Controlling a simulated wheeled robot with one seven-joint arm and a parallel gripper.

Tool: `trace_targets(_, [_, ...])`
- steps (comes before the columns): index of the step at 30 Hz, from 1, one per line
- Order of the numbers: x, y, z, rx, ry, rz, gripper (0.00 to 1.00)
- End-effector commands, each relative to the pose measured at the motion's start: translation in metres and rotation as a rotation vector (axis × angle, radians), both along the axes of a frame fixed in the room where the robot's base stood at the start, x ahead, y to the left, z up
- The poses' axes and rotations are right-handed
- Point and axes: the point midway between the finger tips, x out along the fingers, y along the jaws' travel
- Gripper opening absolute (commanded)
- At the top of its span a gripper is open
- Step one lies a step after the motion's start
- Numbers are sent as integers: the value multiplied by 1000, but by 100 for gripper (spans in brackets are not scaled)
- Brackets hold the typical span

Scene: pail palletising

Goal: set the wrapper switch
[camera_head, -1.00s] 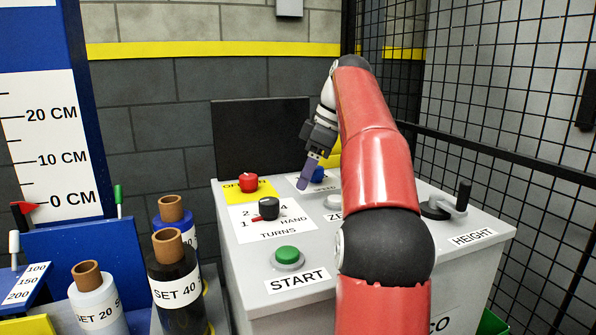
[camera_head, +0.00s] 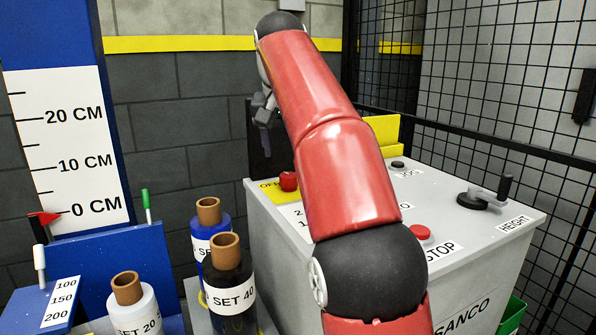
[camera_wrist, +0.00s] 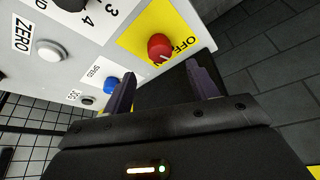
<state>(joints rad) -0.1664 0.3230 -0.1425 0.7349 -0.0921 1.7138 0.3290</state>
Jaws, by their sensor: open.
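The wrapper switch is a red knob on a yellow OFF/ON plate (camera_head: 266,186) on top of the grey control cabinet. The red knob (camera_head: 288,181) shows just left of my arm in the head view. In the wrist view the red knob (camera_wrist: 160,47) lies beyond my fingertips, roughly between their lines, with a pale pointer mark on it. My gripper (camera_wrist: 161,76) is open and empty, its two dark fingers apart from the knob. In the head view my gripper (camera_head: 264,115) is above and behind the knob, partly hidden by my arm.
My arm covers much of the panel. A red stop button (camera_head: 420,232) and height crank (camera_head: 484,196) are at right. Film rolls (camera_head: 229,290) stand left.

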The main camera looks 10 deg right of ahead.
Motion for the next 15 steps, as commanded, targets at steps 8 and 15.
trace_targets(8, [14,-5,-40,0,5,1,59])
trace_targets(15, [24,-9,-65,1,4,2,59])
